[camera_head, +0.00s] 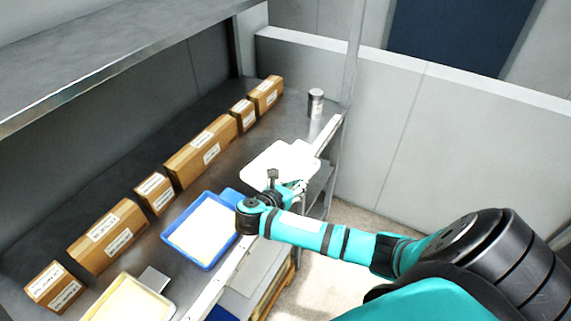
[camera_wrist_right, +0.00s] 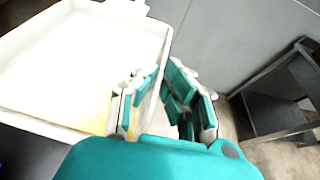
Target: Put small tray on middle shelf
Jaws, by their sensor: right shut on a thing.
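A small white tray (camera_head: 275,158) sits at the front edge of the grey metal shelf (camera_head: 215,182), right of the middle in the head view. My right gripper (camera_head: 294,187) reaches it from the front and is shut on its near rim. In the right wrist view, the white tray (camera_wrist_right: 85,55) fills the upper left, with its side rim between the fingers of my right gripper (camera_wrist_right: 155,92). The tray looks about level. I cannot tell whether it touches the shelf or is held just above it. My left gripper is not in view.
Several labelled cardboard boxes (camera_head: 200,152) line the back of the shelf. A blue tray with a pale inside (camera_head: 203,232) and a cream tray (camera_head: 128,301) lie to the left. A small can (camera_head: 315,102) stands behind the white tray. A shelf post (camera_head: 352,60) rises at right.

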